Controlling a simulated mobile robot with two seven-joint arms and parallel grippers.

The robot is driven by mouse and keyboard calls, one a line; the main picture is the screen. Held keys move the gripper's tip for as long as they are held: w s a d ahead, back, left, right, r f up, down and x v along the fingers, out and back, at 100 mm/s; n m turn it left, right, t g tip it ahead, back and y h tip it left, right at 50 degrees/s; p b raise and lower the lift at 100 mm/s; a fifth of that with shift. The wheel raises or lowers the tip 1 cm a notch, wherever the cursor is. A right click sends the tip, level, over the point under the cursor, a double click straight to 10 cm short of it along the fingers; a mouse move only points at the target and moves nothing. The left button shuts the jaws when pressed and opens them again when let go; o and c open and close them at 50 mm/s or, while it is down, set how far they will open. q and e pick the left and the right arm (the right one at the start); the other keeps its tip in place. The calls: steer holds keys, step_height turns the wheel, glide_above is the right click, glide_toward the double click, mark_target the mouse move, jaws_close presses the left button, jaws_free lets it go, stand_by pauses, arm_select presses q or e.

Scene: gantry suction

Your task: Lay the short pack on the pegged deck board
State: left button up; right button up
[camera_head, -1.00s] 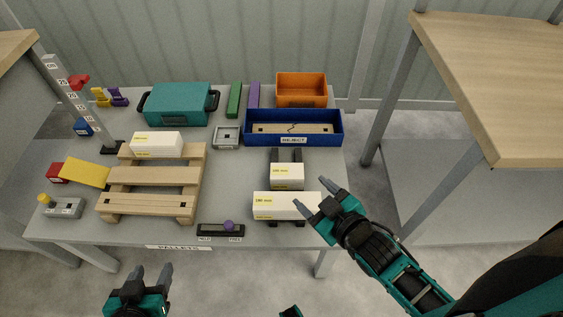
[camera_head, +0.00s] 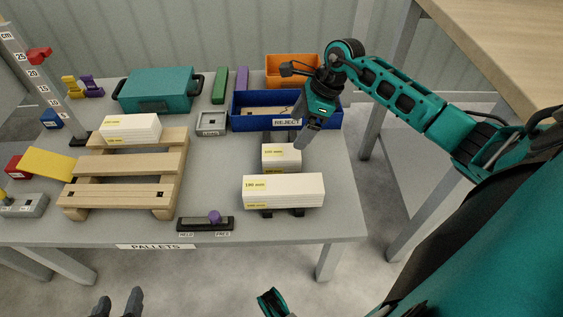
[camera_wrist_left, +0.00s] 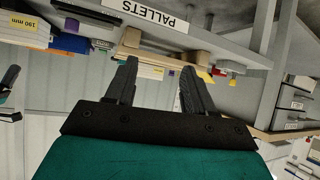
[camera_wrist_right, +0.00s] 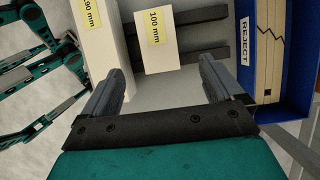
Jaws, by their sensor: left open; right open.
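The short white pack, labelled 100 mm (camera_head: 281,156), lies on dark rails right of the table's middle. It also shows in the right wrist view (camera_wrist_right: 157,42). My right gripper (camera_head: 302,137) is open and empty, pointing down just behind and right of it; in its wrist view the pack lies beyond the fingertips, apart from them. The wooden pallet (camera_head: 125,165) stands at left. Its front deck board (camera_head: 118,191) is bare, with a small dark mark near each end; I cannot tell whether these are pegs. My left gripper (camera_head: 118,304) is open and empty below the table's front edge.
A longer 190 mm pack (camera_head: 283,190) lies in front of the short pack. Another white pack (camera_head: 130,128) lies on the pallet's rear board. A blue REJECT bin (camera_head: 245,123) is behind the short pack. A purple-knobbed slider (camera_head: 214,217) is at the front edge.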

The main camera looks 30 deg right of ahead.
mark_target(282, 151)
steer(key=b+x, duration=0.1)
steer(key=x, duration=0.6)
steer(key=shift+d+b, duration=0.1)
steer(key=shift+b, duration=0.25)
steer(key=b+x, duration=0.1)
steer(key=x, duration=0.4)
steer(key=shift+a+r+b, duration=0.15)
steer(key=shift+a+b, duration=0.1)
steer(key=shift+b, duration=0.15)
arm_select(q)
steer(key=shift+d+f, duration=0.65)
steer(key=shift+f, duration=0.35)
arm_select(e)
steer(key=shift+w+a+f, duration=0.1)
steer(key=shift+f, duration=0.15)
arm_select(q)
steer(key=shift+w+a+f+b, duration=0.1)
steer(key=shift+a+f+b, duration=0.05)
steer(key=shift+f+b, duration=0.15)
arm_select(e)
steer(key=shift+f, duration=0.3)
steer(key=shift+c, duration=0.4)
steer(key=c, duration=1.1)
steer(key=shift+c, duration=0.2)
arm_select(q)
steer(key=shift+r, duration=0.1)
arm_select(e)
steer(key=shift+r, duration=0.1)
